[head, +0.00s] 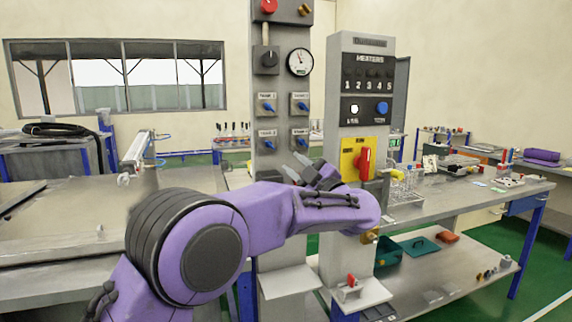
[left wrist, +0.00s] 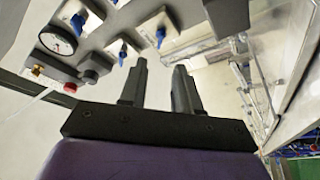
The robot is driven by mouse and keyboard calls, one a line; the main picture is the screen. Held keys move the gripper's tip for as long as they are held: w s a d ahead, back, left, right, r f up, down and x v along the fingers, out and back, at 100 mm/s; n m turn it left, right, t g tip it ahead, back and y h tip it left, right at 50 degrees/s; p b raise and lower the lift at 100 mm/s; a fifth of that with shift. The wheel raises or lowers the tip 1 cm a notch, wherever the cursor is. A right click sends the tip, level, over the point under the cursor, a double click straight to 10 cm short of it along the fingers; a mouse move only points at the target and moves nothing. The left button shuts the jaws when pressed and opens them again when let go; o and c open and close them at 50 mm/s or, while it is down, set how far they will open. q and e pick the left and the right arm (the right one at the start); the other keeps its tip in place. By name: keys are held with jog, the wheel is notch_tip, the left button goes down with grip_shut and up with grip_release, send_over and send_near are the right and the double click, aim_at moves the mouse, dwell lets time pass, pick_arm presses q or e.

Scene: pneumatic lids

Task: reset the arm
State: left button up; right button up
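My left arm crosses the head view from the lower left. I cannot tell whether the gripper touches the column. My right gripper is in neither view.
A second grey column (head: 346,100) with a heaters panel and a red switch (head: 364,163) on yellow stands close right of the gripper. A workbench (head: 468,195) with racks and small parts is at right. A grey bench (head: 60,225) is at left.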

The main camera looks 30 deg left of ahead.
pick_arm(q)
jog(key=shift+s+d+f, duration=0.1)
jog(key=shift+d, duration=0.05)
dwell(0.4)
jog(key=w+d+f+m+t+h, duration=0.15)
jog(key=f+m+t+h, duration=0.3)
jog(key=f, duration=0.75)
jog(key=d+f+m+t+h, duration=0.25)
jog(key=f+m+h, duration=0.3)
jog(key=f, duration=0.55)
jog(key=s+f+m+g+h, duration=0.2)
jog(key=s+f, duration=0.4)
jog(key=f, duration=0.4)
jog(key=s+f+m+g+h, duration=0.15)
jog(key=s+f, duration=0.35)
jog(key=f, duration=0.5)
jog(key=s+f+g, duration=0.3)
jog(key=s+f, duration=0.3)
jog(key=s, duration=0.5)
jog(key=s+a+f+m+g+h, duration=0.1)
jog(key=s+f+g, duration=0.2)
jog(key=s+f, duration=0.3)
jog(key=s+a+f+m+g+h, duration=0.1)
jog(key=s+f+g, duration=0.2)
jog(key=s, duration=1.3)
notch_tip(320, 180, down, 3)
jog(key=shift+s+a+f, duration=0.1)
jog(key=shift+s+a, duration=0.05)
jog(key=shift+s, duration=0.15)
